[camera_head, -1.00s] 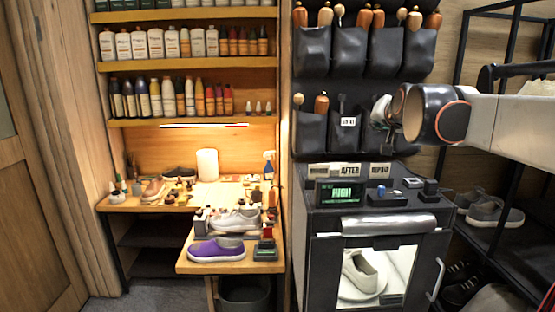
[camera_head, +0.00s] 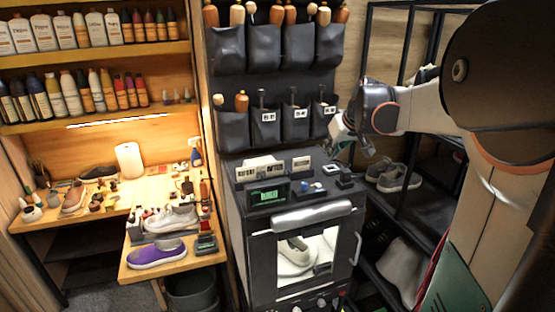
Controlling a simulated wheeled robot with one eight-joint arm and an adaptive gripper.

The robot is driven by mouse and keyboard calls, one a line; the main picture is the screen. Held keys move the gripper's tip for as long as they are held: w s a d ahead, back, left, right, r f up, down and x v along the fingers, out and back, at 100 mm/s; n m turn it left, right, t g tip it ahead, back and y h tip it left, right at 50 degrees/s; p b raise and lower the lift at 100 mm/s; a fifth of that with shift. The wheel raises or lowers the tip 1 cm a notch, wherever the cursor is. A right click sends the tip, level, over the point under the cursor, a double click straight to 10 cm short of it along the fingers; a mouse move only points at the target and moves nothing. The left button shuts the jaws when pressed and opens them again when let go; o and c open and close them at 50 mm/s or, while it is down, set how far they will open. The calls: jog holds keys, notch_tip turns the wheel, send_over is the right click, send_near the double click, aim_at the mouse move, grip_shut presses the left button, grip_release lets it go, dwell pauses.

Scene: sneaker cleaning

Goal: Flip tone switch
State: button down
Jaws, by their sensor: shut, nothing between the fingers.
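A dark cabinet machine (camera_head: 248,212) stands in the middle of the view, with a lit window showing a pale shoe (camera_head: 298,257) inside. On its top are a small screen with green lettering (camera_head: 268,195), a small box with a blue and yellowish top (camera_head: 312,189), a black block-like control (camera_head: 345,181) and a flat white-topped piece (camera_head: 334,168). I cannot tell which of these is the tone switch. More small knobs (camera_head: 321,303) show low on the front. My gripper (camera_head: 352,148) hangs above the right rear of the cabinet top, apart from it, shut and empty.
Black pockets with brushes (camera_head: 278,45) hang behind the cabinet. A dark shoe rack (camera_head: 400,205) stands at the right. A wooden bench (camera_head: 180,262) with a purple shoe (camera_head: 155,252) is at the left. The front of the cabinet top is clear of my gripper.

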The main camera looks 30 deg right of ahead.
send_over(320, 186)
notch_tip(320, 186, down, 8)
jog(key=shift+w+r, duration=0.15)
notch_tip(320, 186, down, 3)
jog(key=shift+f, duration=0.75)
jog(key=shift+s+b, duration=0.2)
jog(key=shift+b, duration=0.1)
